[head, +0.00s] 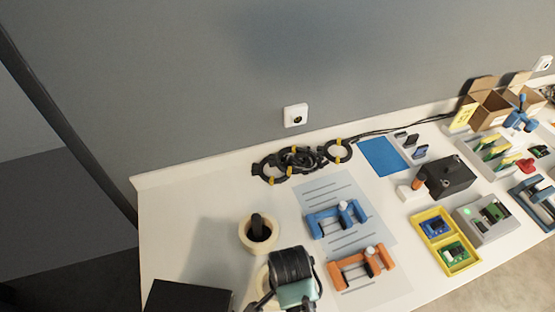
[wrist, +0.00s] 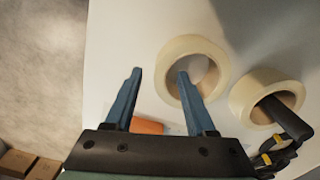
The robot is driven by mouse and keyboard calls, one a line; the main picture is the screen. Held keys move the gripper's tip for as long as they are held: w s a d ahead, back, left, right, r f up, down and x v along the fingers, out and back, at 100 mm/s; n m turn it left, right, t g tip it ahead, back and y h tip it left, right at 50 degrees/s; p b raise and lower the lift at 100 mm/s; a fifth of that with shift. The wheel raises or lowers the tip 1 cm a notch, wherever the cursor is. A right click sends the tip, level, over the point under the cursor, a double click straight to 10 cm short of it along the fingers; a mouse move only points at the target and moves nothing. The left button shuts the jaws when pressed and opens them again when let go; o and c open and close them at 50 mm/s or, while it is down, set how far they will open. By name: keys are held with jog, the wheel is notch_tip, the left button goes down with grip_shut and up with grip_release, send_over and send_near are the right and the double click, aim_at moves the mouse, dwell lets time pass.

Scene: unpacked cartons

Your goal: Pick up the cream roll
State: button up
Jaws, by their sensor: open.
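Two cream rolls lie flat on the white table. In the wrist view, one cream roll (wrist: 172,62) is empty in its hole and sits at my gripper (wrist: 160,73). The right finger appears over its hole and the left finger outside its left side; height above it is hard to judge. In the head view my gripper (head: 297,292) largely covers this roll (head: 262,283). The other cream roll (head: 245,234) stands just behind, with a black object (head: 257,224) in its hole; it also shows in the wrist view (wrist: 243,95). My gripper is open and empty.
A blue clamp (head: 322,222) and an orange clamp (head: 348,270) lie on a printed sheet (head: 325,190) to the right. A black cable coil (head: 290,160) lies behind. A black box (head: 188,298) is at the front left. The table's left part (head: 175,220) is clear.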

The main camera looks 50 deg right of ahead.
jog(key=f, duration=0.3)
jog(key=d+f, duration=0.1)
jog(key=f, duration=0.1)
jog(key=shift+s, duration=0.15)
jog(key=shift+c, duration=0.3)
jog(key=shift+r, duration=0.1)
grip_shut()
